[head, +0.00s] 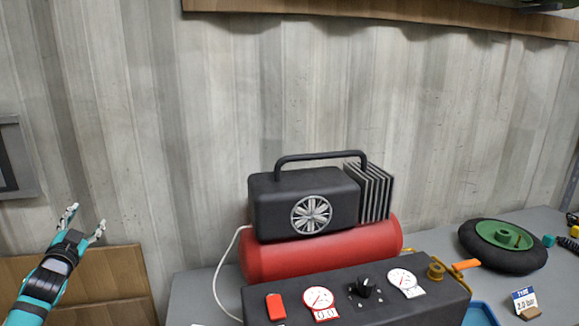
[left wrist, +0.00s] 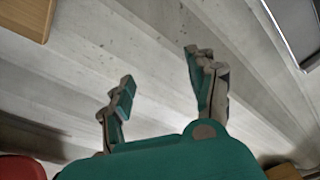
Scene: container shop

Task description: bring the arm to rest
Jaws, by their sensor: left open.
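My left gripper (head: 84,224) is at the lower left of the head view, raised in front of the corrugated wall and left of the bench. Its two fingers are spread apart with nothing between them. In the left wrist view the open fingers (left wrist: 160,90) show against the pale wall, also empty. My right gripper is in neither view.
A compressor with a red tank (head: 320,252) and black motor (head: 280,200) stands on the grey bench (head: 195,290). A gauge panel (head: 345,290) is before it. A wheel (head: 502,246) and a "2.0 bar" card (head: 525,302) lie right. A wooden board (head: 110,275) is behind my left arm.

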